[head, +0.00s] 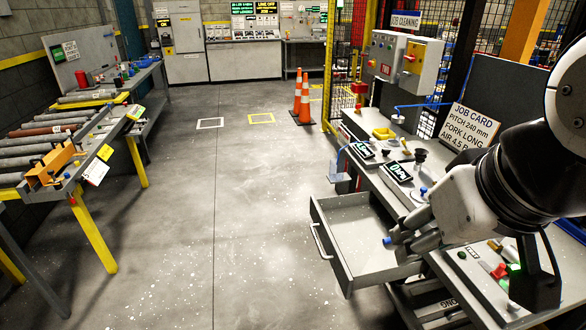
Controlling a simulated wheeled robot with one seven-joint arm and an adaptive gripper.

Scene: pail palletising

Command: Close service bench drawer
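The service bench (375,176) stands on the right. Its grey drawer (347,274) is pulled out into the aisle, with a bar handle (321,241) on its left-facing front. The inside of the drawer that shows looks empty; my arm hides its near right part. My arm comes in from the right, and my gripper (398,243) hangs over the drawer's right side, well to the right of the handle. Its fingers are dark and partly hidden, so I cannot tell whether they are open or touching the drawer.
On the bench are digital readouts (398,171), a job card sign (468,128) and a control panel (490,268). Two orange cones (305,104) stand beyond. A roller conveyor (50,135) with yellow legs is on the left. The floor left of the drawer is clear.

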